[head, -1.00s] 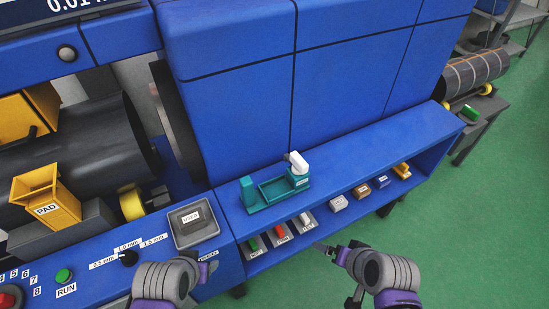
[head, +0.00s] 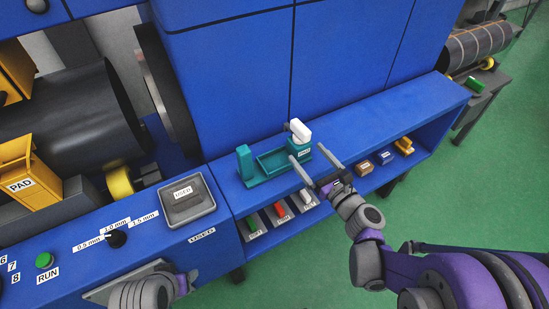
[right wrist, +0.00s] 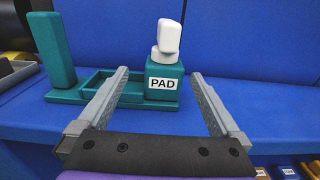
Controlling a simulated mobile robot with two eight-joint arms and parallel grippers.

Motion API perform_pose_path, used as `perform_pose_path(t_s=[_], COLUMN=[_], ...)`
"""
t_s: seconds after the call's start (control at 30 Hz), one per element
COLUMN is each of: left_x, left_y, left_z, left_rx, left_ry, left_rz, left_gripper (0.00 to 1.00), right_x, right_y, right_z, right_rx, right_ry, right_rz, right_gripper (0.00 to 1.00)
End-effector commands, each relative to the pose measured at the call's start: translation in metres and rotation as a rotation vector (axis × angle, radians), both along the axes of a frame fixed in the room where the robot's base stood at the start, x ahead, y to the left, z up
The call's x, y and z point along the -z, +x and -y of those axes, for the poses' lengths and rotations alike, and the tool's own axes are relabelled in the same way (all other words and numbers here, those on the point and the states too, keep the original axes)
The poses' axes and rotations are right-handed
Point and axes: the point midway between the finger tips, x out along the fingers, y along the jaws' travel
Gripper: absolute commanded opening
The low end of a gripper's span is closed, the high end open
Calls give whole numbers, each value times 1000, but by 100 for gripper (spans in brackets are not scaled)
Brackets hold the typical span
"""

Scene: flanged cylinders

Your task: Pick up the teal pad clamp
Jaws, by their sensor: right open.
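The teal pad clamp (head: 267,177) stands on the blue shelf top, with an upright teal block at its left end, a shallow tray in the middle and a block labelled PAD with a white knob (head: 299,130) at its right end. It also shows in the right wrist view (right wrist: 163,82). My right gripper (head: 317,158) is open and empty, its two fingers pointing at the clamp's right end. In the right wrist view, the PAD block appears between the fingers, beyond them. My left arm's wrist shows at the bottom left of the head view; its fingers are not visible.
The blue shelf (head: 400,108) has a lower level holding several small labelled blocks. A grey box labelled USED (head: 187,204) sits left of the clamp. A tall blue machine wall rises behind. The shelf top right of the clamp is clear.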

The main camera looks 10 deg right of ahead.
Motion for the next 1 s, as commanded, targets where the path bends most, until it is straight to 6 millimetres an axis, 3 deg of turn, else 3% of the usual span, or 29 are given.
perform_pose_path(t_s=[0.13,0.6,0.93,1.0], left_x=[-1,-2,-2,-2], left_y=[0,0,0,0], left_z=[0,0,0,0], left_rx=[0,0,0,0], left_ry=[0,0,0,0], left_rz=[0,1,1,1], left_gripper=[60,60,60,60], right_x=[0,5,5,5], right_y=[24,82,89,89], right_z=[-10,-23,-26,-26], right_rx=[-4,-4,-2,-2], right_ry=[0,-4,-4,-4], right_rz=[0,0,0,0], right_gripper=[100,100,100,87])
